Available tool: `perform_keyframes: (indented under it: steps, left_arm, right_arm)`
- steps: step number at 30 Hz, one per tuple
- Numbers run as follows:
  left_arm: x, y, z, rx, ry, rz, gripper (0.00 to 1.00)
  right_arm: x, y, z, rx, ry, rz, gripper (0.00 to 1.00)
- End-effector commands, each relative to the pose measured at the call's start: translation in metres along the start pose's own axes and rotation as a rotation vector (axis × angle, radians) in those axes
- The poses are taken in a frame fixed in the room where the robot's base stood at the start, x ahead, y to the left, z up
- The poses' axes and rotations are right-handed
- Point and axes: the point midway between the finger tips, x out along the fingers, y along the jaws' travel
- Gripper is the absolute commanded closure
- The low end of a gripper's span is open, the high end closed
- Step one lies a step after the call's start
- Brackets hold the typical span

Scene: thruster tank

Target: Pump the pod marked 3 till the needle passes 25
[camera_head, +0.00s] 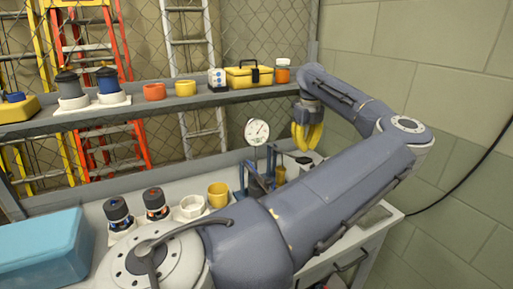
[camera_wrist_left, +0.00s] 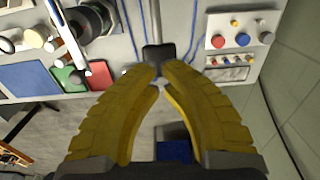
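My left gripper (camera_head: 307,136) has yellow fingers pointing down over the back right of the bench. In the left wrist view its fingers (camera_wrist_left: 162,76) converge, with the tips close together beside a black block (camera_wrist_left: 158,54). I cannot tell whether they touch or hold it. In the head view a dark block (camera_head: 304,161) sits just below the fingertips. A round white gauge (camera_head: 257,131) stands on a post left of the gripper; its needle reading is too small to tell. No pod mark 3 is readable. My arm hides part of the bench. My right gripper is not in view.
A blue stand (camera_head: 256,184) is below the gauge. Two dark canisters (camera_head: 118,213) (camera_head: 156,203), a white cup (camera_head: 192,206) and a yellow cup (camera_head: 217,195) stand on the bench. A turquoise box (camera_head: 42,252) is front left. The shelf (camera_head: 150,107) holds jars and a yellow case (camera_head: 249,76).

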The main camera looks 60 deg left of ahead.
Motion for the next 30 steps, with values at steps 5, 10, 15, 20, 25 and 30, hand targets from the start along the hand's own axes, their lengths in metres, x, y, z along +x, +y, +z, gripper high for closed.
perform_keyframes:
  steps: [5,10,15,20,25,30]
  left_arm:
    - [0.000,0.000,0.000,0.000,0.000,0.000,1.00]
    - [0.000,0.000,0.000,0.000,0.000,0.000,1.00]
    - [0.003,0.000,0.000,0.000,0.000,0.000,1.00]
    - [0.016,0.000,0.000,0.000,0.000,0.003,1.00]
    - [0.031,0.001,0.000,-0.001,0.000,0.002,1.00]
    - [0.047,0.000,0.000,-0.001,0.000,0.002,1.00]
  right_arm:
    - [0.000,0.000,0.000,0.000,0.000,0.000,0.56]
    - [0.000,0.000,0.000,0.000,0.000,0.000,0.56]
    - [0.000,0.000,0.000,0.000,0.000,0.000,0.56]
    - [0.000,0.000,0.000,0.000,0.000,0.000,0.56]
    - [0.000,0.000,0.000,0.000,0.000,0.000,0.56]
    - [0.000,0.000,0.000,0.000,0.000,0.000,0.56]
